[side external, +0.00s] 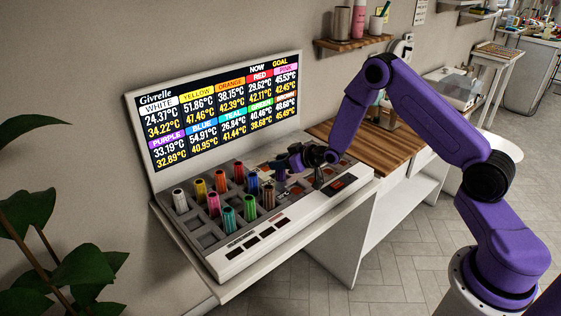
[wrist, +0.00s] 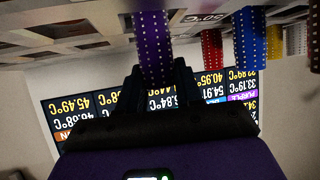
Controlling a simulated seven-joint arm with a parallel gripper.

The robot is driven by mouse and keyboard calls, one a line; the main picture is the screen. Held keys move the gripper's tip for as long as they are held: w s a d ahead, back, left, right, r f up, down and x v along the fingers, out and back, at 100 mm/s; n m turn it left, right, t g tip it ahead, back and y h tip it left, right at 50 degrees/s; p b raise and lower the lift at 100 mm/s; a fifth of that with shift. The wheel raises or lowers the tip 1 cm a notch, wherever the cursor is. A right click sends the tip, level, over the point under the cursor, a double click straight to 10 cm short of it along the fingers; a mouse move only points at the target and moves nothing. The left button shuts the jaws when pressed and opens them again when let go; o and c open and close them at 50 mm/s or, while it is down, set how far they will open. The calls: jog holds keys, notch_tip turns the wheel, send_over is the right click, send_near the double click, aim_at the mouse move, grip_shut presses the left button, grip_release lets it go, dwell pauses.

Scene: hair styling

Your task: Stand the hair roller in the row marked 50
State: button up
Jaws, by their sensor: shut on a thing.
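My gripper (wrist: 158,84) is shut on a purple hair roller (wrist: 153,48), which has pale dots. In the wrist view, which is upside down, the roller runs up between the dark fingers to the tray. I cannot tell whether its end is inside a pocket. A label reading 50°C (wrist: 205,17) shows on the tray beside the roller. In the side view my gripper (side external: 291,162) is low over the right part of the white roller tray (side external: 240,257). The held roller is hard to separate from my purple arm there.
Several rollers stand in the tray's left and middle, including white (side external: 180,202), teal (side external: 229,219), blue (side external: 252,183) and brown (side external: 268,196). A temperature screen (side external: 225,105) rises behind the tray. A wooden counter (side external: 375,140) lies to the right, and a plant (side external: 60,240) at the left.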

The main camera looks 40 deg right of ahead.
jog(key=o, duration=1.1)
jog(key=shift+c, duration=0.2)
